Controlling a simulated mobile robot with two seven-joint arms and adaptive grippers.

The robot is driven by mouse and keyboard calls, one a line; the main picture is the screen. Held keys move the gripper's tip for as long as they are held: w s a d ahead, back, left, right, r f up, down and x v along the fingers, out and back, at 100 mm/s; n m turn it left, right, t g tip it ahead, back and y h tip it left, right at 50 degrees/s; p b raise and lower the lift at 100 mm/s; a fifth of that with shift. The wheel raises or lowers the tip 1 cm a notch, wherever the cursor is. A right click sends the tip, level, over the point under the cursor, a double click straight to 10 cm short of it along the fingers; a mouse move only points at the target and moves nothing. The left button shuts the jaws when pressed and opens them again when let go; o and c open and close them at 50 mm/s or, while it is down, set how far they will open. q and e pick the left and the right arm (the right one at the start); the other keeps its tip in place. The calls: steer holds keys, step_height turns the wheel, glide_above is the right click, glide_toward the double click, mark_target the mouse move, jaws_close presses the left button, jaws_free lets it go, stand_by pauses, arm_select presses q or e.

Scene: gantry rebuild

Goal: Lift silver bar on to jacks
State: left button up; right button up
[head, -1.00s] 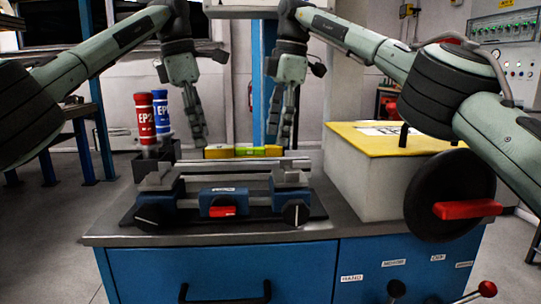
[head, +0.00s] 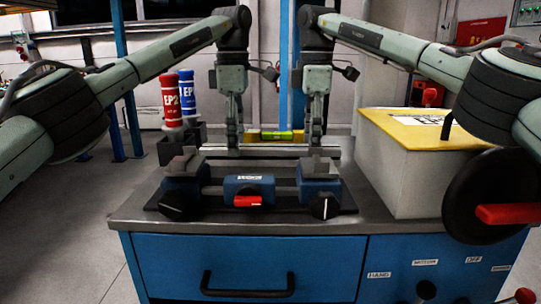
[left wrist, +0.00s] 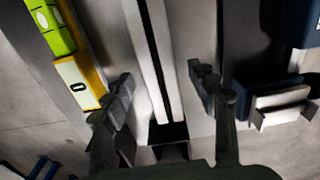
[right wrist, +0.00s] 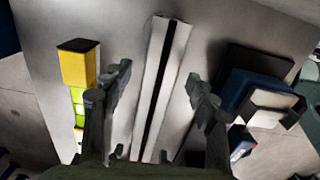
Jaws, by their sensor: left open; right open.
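The silver bar (head: 272,150) lies left to right on the bench, behind the two blue jacks with grey tops, the left jack (head: 183,183) and the right jack (head: 318,184). My left gripper (head: 234,148) points down at the bar's left part. My right gripper (head: 316,148) points down at its right part. In the left wrist view the bar (left wrist: 158,60) runs between the open fingers (left wrist: 160,78). In the right wrist view the bar (right wrist: 163,85) also runs between open fingers (right wrist: 157,76). Finger contact with the bar cannot be told.
A yellow and green spirit level (head: 275,135) lies behind the bar. Red and blue EP2 bottles (head: 178,103) stand in a dark holder at the left. A pale box with a yellow top (head: 415,130) stands at the right.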

arm_select(q)
steer(key=shift+f, duration=1.25)
arm_select(e)
steer(key=shift+f, duration=1.25)
arm_select(q)
steer(key=shift+c, duration=0.4)
arm_select(e)
steer(key=shift+c, duration=0.4)
arm_select(q)
jaws_close()
arm_select(e)
jaws_close()
steer(key=shift+r, duration=0.1)
